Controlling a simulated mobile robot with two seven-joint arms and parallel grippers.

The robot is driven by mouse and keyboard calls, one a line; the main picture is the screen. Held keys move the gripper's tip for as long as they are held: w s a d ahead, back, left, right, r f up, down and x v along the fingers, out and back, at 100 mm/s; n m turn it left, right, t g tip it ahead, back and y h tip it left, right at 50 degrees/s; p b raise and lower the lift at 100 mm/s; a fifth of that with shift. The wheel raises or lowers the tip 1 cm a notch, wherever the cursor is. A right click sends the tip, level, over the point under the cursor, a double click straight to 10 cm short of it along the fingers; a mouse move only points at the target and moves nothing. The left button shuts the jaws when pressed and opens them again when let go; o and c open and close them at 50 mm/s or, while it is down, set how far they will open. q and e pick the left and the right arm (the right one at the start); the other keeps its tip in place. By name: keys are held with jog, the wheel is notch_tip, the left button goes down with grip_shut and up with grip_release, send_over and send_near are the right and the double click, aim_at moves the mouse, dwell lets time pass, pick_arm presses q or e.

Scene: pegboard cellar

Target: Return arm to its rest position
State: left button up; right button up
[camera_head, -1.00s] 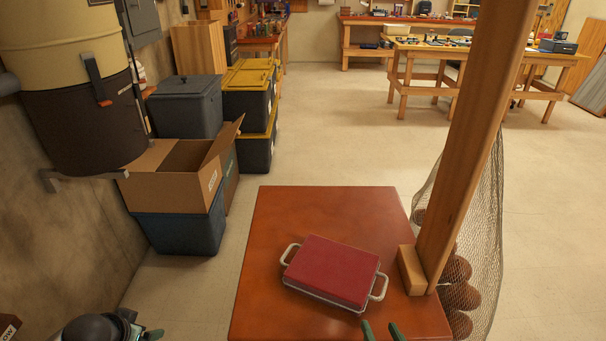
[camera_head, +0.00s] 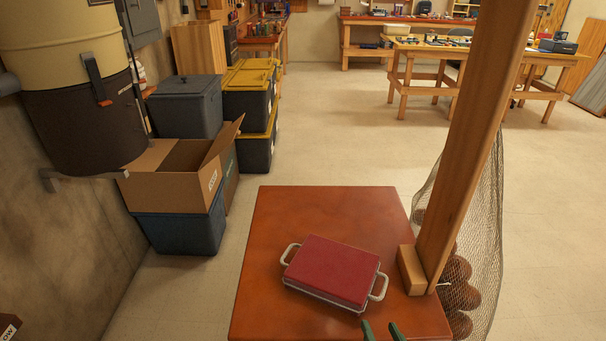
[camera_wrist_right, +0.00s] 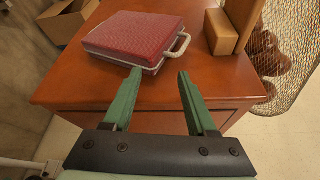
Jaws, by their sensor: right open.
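My right gripper (camera_head: 382,330) shows only its green fingertips at the bottom edge of the head view, over the near edge of the table. In the right wrist view my right gripper (camera_wrist_right: 159,75) is open, with nothing between its fingers. A red-lidded case (camera_head: 333,270) with pale handles at both ends lies on the reddish-brown table (camera_head: 290,215). In the wrist view the case (camera_wrist_right: 135,35) lies beyond the fingers, apart from them. My left gripper is not in view.
A wooden post (camera_head: 462,170) stands at the table's right side, with a net of brown balls (camera_head: 460,295) beside it. An open cardboard box (camera_head: 165,190) sits on a blue bin (camera_head: 180,232) at left. The floor beyond the table is clear.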

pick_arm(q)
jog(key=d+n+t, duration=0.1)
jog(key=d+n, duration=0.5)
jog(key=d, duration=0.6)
pick_arm(e)
jog(key=s+f+m+g, duration=0.2)
jog(key=s+f+m, duration=0.25)
jog(key=m, duration=0.65)
jog(key=s+d+f+m+g+y, duration=0.1)
jog(key=s+f+m, duration=0.4)
jog(key=m, duration=0.5)
jog(key=s+f+m+g, duration=0.25)
jog(key=f+m, duration=0.35)
jog(key=m, duration=0.5)
pick_arm(q)
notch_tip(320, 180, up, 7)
jog(key=p, duration=0.7)
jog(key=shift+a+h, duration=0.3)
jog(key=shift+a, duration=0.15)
pick_arm(e)
notch_tip(320, 180, up, 7)
jog(key=d+t, duration=0.1)
jog(key=shift+s, duration=0.2)
jog(key=shift+f, duration=0.1)
